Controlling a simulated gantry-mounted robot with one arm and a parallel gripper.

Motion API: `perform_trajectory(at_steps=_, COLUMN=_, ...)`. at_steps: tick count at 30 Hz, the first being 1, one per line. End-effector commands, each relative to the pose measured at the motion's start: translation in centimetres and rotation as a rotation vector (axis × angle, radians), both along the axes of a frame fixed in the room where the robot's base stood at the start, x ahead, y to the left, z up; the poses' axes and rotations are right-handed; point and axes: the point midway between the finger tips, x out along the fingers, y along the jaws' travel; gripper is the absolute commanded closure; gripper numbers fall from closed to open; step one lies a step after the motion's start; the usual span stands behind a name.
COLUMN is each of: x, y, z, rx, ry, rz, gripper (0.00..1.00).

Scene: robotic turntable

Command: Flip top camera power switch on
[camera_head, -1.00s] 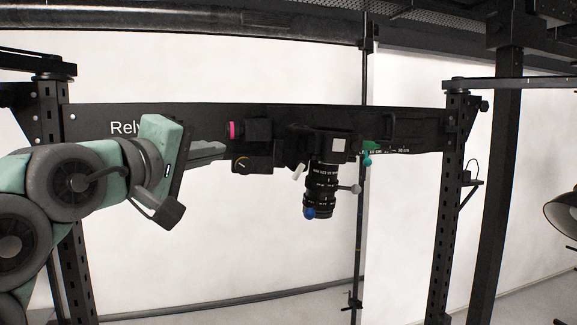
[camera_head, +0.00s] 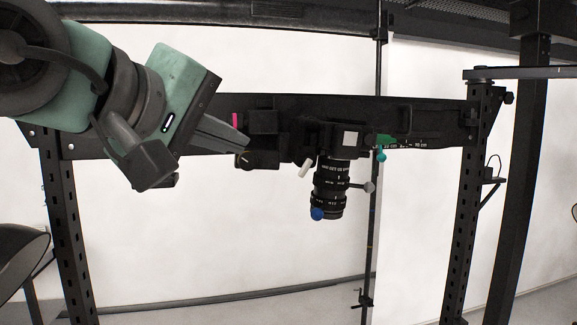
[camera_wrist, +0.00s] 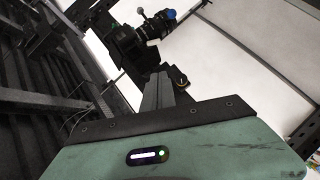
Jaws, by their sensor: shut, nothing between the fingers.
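The top camera (camera_head: 337,138) hangs from the black crossbar with its lens (camera_head: 331,188) pointing down. It bears a white square, a white lever (camera_head: 306,168), a grey knob and a blue knob (camera_head: 317,213). I cannot tell for certain which part is the power switch. My gripper (camera_head: 244,146) is shut and empty, left of the camera and in front of a black block with a round dial (camera_head: 243,160). In the wrist view, the gripper fingers (camera_wrist: 159,74) point toward the camera (camera_wrist: 128,46), apart from it.
The black crossbar (camera_head: 430,118) spans two perforated uprights, the right one (camera_head: 468,200) clear of my arm. A pink-edged part (camera_head: 235,119) shows just above my fingertips. A green part (camera_head: 386,140) sits right of the camera. The space below the bar is mostly open.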

Motion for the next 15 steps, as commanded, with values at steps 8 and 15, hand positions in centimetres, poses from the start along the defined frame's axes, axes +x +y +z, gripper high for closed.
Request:
perform_trajectory(at_steps=8, x=4.4, y=-2.2, z=-1.7, rx=0.0, ry=0.003, rz=-0.004, gripper=1.0)
perform_trajectory(at_steps=15, x=8.4, y=-4.4, z=-2.8, rx=0.002, ry=0.002, rz=-0.004, gripper=1.0)
